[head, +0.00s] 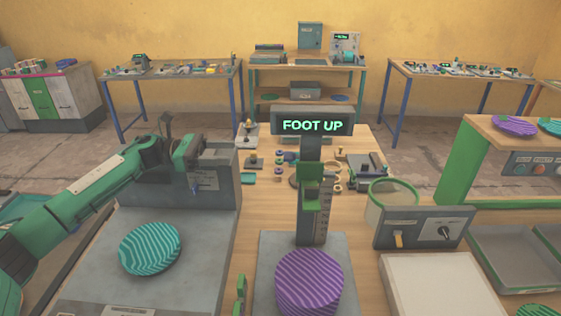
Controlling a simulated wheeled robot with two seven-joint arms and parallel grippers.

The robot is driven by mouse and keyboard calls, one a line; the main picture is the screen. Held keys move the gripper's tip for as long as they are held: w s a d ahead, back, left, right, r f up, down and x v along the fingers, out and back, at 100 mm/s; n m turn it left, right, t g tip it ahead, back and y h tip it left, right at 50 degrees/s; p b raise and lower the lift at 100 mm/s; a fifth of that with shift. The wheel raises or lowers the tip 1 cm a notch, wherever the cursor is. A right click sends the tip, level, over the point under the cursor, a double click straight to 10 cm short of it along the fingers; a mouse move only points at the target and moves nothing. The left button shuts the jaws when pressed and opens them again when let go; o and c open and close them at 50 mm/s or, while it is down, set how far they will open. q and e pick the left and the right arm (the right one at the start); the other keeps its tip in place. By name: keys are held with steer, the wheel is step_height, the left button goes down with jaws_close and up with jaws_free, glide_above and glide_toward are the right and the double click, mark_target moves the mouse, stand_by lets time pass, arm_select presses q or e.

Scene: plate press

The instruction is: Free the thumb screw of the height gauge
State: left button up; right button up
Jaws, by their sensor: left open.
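The height gauge stands in the middle of the bench. Its display (314,124) reads FOOT UP, above an upright column with a scale (320,220). A green slide (311,196) sits on the column. I cannot clearly make out the thumb screw. My right gripper is not in view.
A teal striped plate (149,248) lies on a grey plate at the left. A control box (420,233) with a knob and switch, a green-rimmed bin (392,194) and a pale slab (443,284) stand at the right. Small parts clutter the bench behind the gauge.

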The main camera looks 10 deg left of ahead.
arm_select(q)
steer(key=f, duration=0.2)
steer(key=p, duration=0.6)
glide_toward(293, 154)
steer(key=d, duration=0.5)
steer(key=shift+w, duration=0.35)
steer(key=shift+w+d+f, duration=0.15)
steer(key=shift+d+f, duration=0.1)
steer(key=shift+d, duration=0.35)
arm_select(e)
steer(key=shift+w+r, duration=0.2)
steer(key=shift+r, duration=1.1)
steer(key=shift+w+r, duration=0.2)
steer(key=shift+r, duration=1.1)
arm_select(q)
steer(key=c, duration=1)
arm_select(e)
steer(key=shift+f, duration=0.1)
